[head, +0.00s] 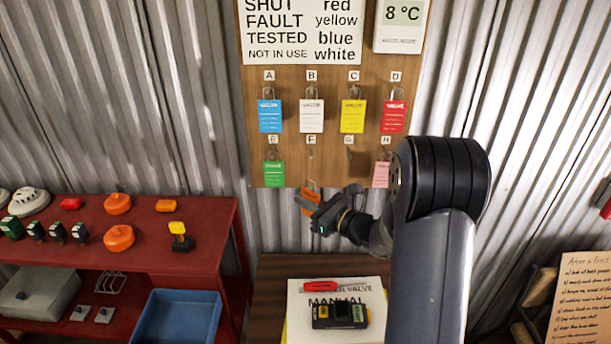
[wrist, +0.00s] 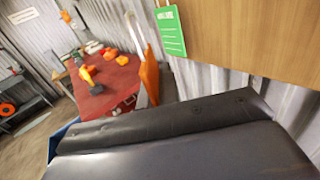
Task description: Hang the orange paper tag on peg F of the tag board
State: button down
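The orange paper tag (head: 311,194) is at my gripper (head: 308,205), just below the lower edge of the tag board (head: 330,176). The gripper is shut on it, and its fingers cover part of it. In the wrist view the tag (wrist: 149,76) stands edge-on behind the dark gripper (wrist: 165,120), with its wire loop pointing up. Peg F (head: 311,153) is bare, under its label in the board's lower row. It is above the tag and apart from it.
A green tag (head: 274,174) hangs on E, left of F. G (head: 349,153) is bare; a pink tag (head: 381,174) hangs on H, partly behind my arm. Blue, white, yellow and red tags fill the upper row. A red shelf (head: 150,245) stands left.

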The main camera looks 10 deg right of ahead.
jog(key=shift+w+d+r+n+g+y+p, duration=0.3)
jog(key=shift+w+g+y, duration=0.05)
jog(key=shift+w, duration=1.35)
jog(key=shift+w+d+r+n+g+y+p, duration=0.3)
jog(key=shift+w, duration=1.45)
jog(key=shift+w+d+r+n+g+y+p, duration=0.3)
jog(key=shift+w+g+y, duration=0.05)
jog(key=shift+w, duration=1.35)
jog(key=c, duration=1.6)
grip_release()
jog(key=shift+r, duration=0.1)
jog(key=shift+s+d, duration=0.1)
jog(key=shift+d, duration=0.1)
